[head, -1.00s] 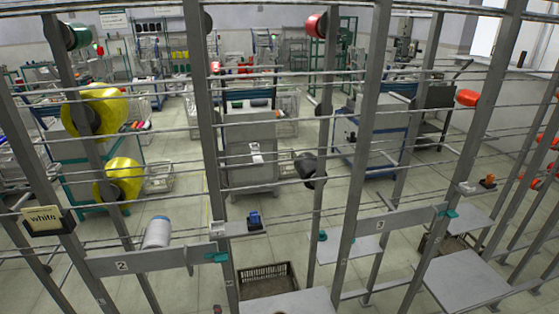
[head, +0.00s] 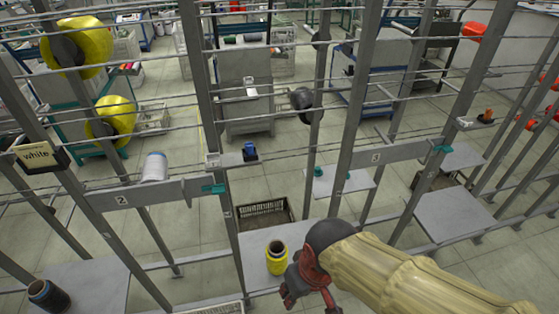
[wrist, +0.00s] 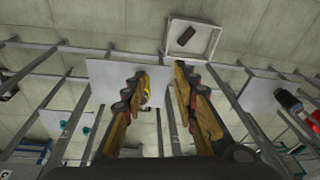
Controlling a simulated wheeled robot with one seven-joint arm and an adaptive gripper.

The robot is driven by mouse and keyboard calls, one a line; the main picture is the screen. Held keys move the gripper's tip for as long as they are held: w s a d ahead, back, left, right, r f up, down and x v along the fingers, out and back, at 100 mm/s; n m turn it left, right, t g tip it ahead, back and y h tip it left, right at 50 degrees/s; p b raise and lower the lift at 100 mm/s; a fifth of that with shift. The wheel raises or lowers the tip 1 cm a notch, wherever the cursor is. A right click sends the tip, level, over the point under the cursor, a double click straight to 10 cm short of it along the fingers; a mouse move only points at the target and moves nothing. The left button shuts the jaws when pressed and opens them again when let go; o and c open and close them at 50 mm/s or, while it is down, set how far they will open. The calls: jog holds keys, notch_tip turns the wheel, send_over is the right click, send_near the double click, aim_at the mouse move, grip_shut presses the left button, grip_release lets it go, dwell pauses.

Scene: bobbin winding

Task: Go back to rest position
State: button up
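My gripper (head: 310,290) is in the lower middle of the head view, at the end of my sleeved arm. In the wrist view its two fingers (wrist: 160,80) are spread apart, with nothing clasped between them. A yellow bobbin (head: 277,257) with a dark top stands upright on a grey shelf plate (head: 245,243), just left of my gripper.
Grey rack posts and thin rods surround the arm. A dark spool (head: 48,296) stands on the left plate. A white bin (wrist: 205,28) holds a brown object. A dark crate (head: 264,213) is behind.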

jog(key=d+r+m+t+h+b, duration=0.1)
jog(key=d+r+m+t, duration=0.3)
jog(key=d+r, duration=0.7)
jog(key=d+m, duration=0.1)
jog(key=d, duration=0.2)
jog(key=shift+w+d+h, duration=0.15)
jog(key=shift+d+h, duration=0.15)
jog(key=shift+d, duration=0.1)
